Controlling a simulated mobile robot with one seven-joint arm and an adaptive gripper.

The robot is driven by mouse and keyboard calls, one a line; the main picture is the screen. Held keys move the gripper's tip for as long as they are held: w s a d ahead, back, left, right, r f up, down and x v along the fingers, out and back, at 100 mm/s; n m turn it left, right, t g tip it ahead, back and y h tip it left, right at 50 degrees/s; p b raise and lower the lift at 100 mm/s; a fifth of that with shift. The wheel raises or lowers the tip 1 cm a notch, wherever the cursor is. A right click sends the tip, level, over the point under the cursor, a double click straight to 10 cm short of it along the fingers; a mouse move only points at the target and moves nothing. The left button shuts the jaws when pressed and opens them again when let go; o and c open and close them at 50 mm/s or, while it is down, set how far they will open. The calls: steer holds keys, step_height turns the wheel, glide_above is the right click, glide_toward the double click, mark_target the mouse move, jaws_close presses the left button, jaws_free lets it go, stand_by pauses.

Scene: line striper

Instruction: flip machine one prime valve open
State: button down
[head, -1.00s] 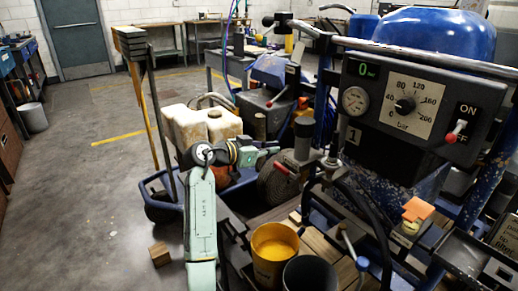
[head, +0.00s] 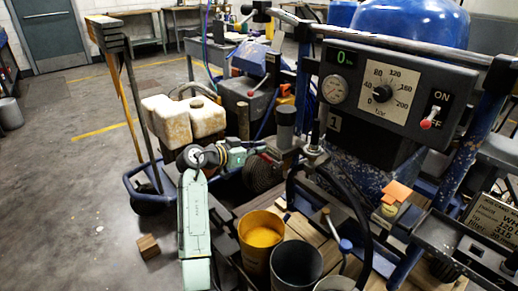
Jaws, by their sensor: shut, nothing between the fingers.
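Machine one carries a dark control panel (head: 398,88) marked 1 below, with a gauge, a pressure dial and a red-tipped ON/OFF switch (head: 428,122). Its small display reads 0. A grey cylinder (head: 285,125) and metal fittings stand at the lower left of the panel. A small red handle (head: 271,160) shows beside these fittings; it looks like the prime valve lever, but its position is unclear. My gripper (head: 262,148) is shut and empty, its tip close to the red handle. I cannot tell whether they touch.
A yellow paint bucket (head: 261,232) and a dark bucket (head: 296,264) stand below, right of my arm. White jugs (head: 185,120) sit on a blue cart behind my arm. A black hose (head: 352,190) curves in front of the machine. Open floor lies to the left.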

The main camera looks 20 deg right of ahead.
steer(key=shift+w+f+n+g, duration=0.2)
steer(key=shift+f+n+g, duration=0.1)
steer(key=shift+f+n, duration=0.25)
step_height(320, 180, down, 9)
steer(key=s+n+g+h+p, duration=0.1)
steer(key=n+h, duration=0.3)
steer(key=n, duration=1)
steer(key=shift+s+d+f+g, duration=0.2)
steer(key=shift+s+d+g, duration=0.2)
steer(key=shift+s+g, duration=0.35)
steer(key=shift+n, duration=0.25)
steer(key=s+a, duration=0.1)
steer(key=a, duration=1.1)
steer(key=shift+s+f, duration=0.1)
